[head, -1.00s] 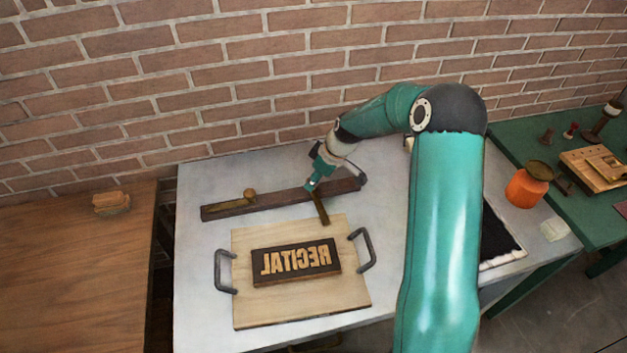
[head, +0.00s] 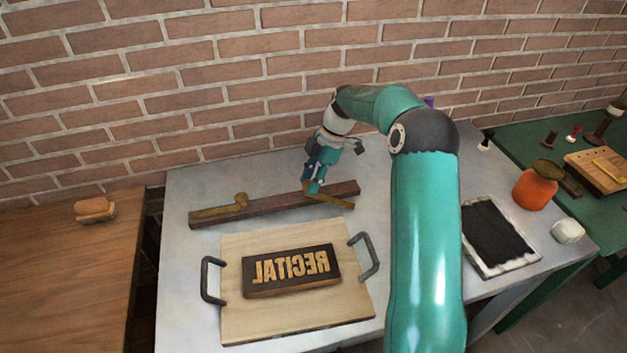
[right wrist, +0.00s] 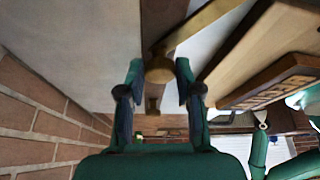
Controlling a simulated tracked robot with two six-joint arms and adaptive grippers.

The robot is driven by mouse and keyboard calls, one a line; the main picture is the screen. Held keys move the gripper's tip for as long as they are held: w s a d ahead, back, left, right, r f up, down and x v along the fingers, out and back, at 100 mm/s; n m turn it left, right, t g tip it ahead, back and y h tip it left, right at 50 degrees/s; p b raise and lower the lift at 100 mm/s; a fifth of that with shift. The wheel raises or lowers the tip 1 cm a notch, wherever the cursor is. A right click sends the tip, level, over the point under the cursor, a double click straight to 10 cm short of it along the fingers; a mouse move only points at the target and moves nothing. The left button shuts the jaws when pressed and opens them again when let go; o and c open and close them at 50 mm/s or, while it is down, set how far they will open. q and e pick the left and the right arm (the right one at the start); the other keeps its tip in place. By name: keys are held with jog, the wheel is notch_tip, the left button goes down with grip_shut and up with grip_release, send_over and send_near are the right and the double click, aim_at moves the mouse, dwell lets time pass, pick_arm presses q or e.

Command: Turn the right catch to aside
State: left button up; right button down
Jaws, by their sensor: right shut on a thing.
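The right catch (head: 336,201) is a brass bar with a round knob, mounted on a dark wooden rail (head: 277,206). It slants off the rail's front edge toward the right, its free end just past the rail. My right gripper (head: 313,187) is shut on its knob, which it mostly hides in the head view. In the right wrist view the knob (right wrist: 159,69) sits between the two fingertips (right wrist: 160,78), with the bar (right wrist: 205,24) running up and right. The left catch (head: 220,211) lies along the rail, its knob at its right end.
A wooden board (head: 235,320) with two grey handles lies in front of the rail, carrying a "RECITAL" type block (head: 290,271) in mirror writing. A black inked slab (head: 497,236) and orange pot (head: 531,190) are at right. The brick wall is close behind.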

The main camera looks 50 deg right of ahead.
jog(key=n+g+p, duration=0.1)
jog(key=n, duration=0.1)
jog(key=n+p, duration=0.1)
jog(key=n, duration=0.1)
jog(key=shift+w+a+n+g, duration=0.1)
jog(key=shift+n+g, duration=0.2)
jog(key=shift+g, duration=0.1)
jog(key=shift+f+n+g+p, duration=0.1)
jog(key=shift+n+g+p, duration=0.65)
jog(key=shift+n, duration=0.75)
jog(key=shift+f, duration=0.1)
jog(key=c, duration=0.8)
grip_release()
jog(key=shift+r, duration=0.2)
